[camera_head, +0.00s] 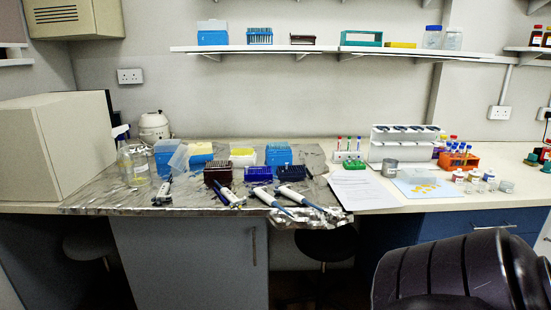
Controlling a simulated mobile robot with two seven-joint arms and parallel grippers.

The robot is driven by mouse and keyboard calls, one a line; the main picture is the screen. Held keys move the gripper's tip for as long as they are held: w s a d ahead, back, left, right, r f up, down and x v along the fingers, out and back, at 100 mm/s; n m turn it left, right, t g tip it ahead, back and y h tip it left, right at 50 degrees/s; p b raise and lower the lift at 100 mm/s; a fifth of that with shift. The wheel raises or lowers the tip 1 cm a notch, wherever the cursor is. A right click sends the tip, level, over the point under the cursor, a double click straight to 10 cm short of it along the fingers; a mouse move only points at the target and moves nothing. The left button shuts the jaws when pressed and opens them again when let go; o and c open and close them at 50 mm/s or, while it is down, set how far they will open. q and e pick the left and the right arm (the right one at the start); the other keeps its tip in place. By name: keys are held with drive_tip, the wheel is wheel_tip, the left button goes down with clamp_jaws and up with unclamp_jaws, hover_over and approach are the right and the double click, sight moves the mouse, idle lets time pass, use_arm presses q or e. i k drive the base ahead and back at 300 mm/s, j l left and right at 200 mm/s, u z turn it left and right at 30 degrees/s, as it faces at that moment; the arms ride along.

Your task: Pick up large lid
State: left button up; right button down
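A pale translucent lid-like piece (179,158) leans at a tilt by the blue tip box (163,151) at the left of the foil-covered bench. It looks like the large lid, but it is small in view and I cannot be sure. Another blue box (200,161) with a yellow top stands just right of it. A further blue tip box (278,155) stands farther right, with tips showing at its top. Neither of my grippers is in view.
Clear bottles (137,167) stand left of the lid-like piece. Dark red (217,173) and navy (290,172) racks stand mid-bench.

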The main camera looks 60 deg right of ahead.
sight(412, 176)
drive_tip(key=k+l, duration=0.45)
drive_tip(key=l, duration=0.2)
drive_tip(key=k+l+z, duration=0.1)
drive_tip(key=z, duration=0.3)
drive_tip(key=k+l+z, duration=0.1)
drive_tip(key=l+z, duration=0.3)
drive_tip(key=z, duration=0.8)
